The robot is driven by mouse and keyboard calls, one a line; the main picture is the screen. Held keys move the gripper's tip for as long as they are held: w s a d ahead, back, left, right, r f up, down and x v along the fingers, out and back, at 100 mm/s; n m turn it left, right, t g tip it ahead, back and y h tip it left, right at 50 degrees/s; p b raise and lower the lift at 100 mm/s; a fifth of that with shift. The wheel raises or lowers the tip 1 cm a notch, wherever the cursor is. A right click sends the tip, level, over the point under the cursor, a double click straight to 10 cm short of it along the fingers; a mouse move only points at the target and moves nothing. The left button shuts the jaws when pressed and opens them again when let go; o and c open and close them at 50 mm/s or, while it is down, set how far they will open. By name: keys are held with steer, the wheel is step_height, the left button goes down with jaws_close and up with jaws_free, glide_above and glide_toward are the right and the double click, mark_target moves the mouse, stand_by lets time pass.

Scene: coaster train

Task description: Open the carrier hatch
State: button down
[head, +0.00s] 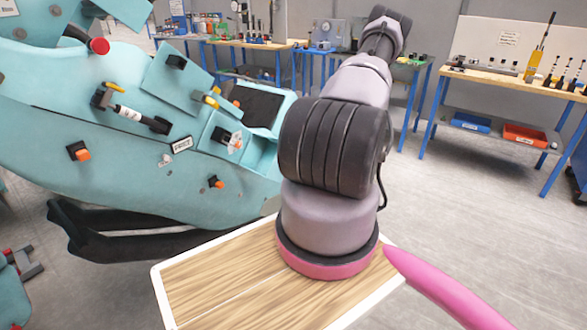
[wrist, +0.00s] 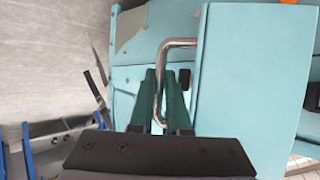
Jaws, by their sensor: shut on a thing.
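In the wrist view, my gripper (wrist: 163,82) has its two dark green fingers shut on a bent metal handle (wrist: 178,42). The handle joins the edge of a broad flat teal panel (wrist: 250,80), which looks like the carrier hatch. Other teal surfaces (wrist: 130,85) lie behind and left of the fingers. In the head view, the teal coaster carrier (head: 120,170) fills the left side. My arm hides my gripper, and I cannot tell the hatch's opening angle.
Several orange and yellow knobs and a black-and-white lever (head: 130,112) stick out of the carrier's side. Workbenches with blue legs (head: 500,85) stand at the back and right. Grey floor (head: 470,225) is clear at the right.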

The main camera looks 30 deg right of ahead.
steer(key=shift+w+d+f, duration=0.3)
steer(key=shift+d+f, duration=0.1)
stand_by(0.3)
steer(key=c, duration=1.2)
jaws_free()
steer(key=shift+o, duration=0.2)
steer(key=shift+s, duration=0.1)
steer(key=v, duration=1)
steer(key=shift+s+r, duration=0.25)
steer(key=shift+d, duration=0.1)
steer(key=shift+c, duration=0.4)
